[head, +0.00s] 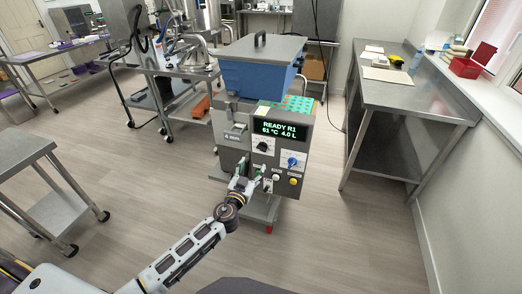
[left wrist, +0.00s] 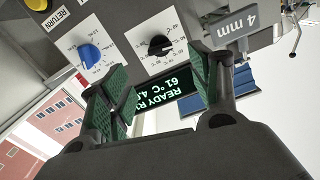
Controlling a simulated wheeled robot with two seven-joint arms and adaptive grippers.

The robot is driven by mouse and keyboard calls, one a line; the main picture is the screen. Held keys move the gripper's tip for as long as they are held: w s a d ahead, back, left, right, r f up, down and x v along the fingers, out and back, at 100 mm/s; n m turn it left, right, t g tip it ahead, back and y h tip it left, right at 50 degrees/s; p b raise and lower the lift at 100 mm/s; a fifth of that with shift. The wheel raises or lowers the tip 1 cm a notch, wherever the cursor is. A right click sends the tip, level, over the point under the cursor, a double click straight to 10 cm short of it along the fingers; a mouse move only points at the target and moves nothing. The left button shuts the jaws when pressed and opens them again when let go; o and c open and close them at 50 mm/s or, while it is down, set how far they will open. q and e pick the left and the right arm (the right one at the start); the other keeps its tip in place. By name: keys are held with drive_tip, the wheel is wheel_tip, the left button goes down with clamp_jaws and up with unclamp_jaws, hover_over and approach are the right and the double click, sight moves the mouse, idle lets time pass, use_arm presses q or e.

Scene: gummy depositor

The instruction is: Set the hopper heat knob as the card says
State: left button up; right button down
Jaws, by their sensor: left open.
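The depositor (head: 230,150) has a blue hopper (head: 260,75) with a grey lid. Its display (head: 279,129) reads READY R1, 61 °C, 4.0 L. A black knob (head: 262,147) and a blue knob (head: 292,162) sit on white dial plates below it. My left gripper (head: 250,170) is open and empty in front of the panel, below the black knob. In the left wrist view, turned over, the black knob (left wrist: 160,45) lies beyond the gap between the fingers (left wrist: 158,70), apart from them. The blue knob (left wrist: 89,55) is to its left. I cannot make out a card with settings.
A yellow button (head: 293,181) and small labelled controls sit low on the panel. A green dotted sheet (head: 299,104) lies on top of the machine. A steel table (head: 420,98) stands right, a steel cart (head: 30,155) left.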

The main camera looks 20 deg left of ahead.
sight(261, 150)
use_arm(q)
drive_tip(key=w+p, duration=0.1)
drive_tip(key=w, duration=0.5)
drive_tip(key=shift+w+d, duration=0.1)
drive_tip(key=shift+w, duration=2.45)
drive_tip(key=shift+w+d+p, duration=0.1)
drive_tip(key=shift+w+p, duration=0.2)
drive_tip(key=shift+w, duration=0.15)
use_arm(e)
drive_tip(key=shift+s+a+r, duration=0.25)
drive_tip(key=shift+a+r, duration=0.55)
drive_tip(key=shift+a, duration=0.1)
use_arm(q)
drive_tip(key=shift+c, duration=0.3)
drive_tip(key=c, duration=1)
use_arm(e)
drive_tip(key=shift+s, duration=0.3)
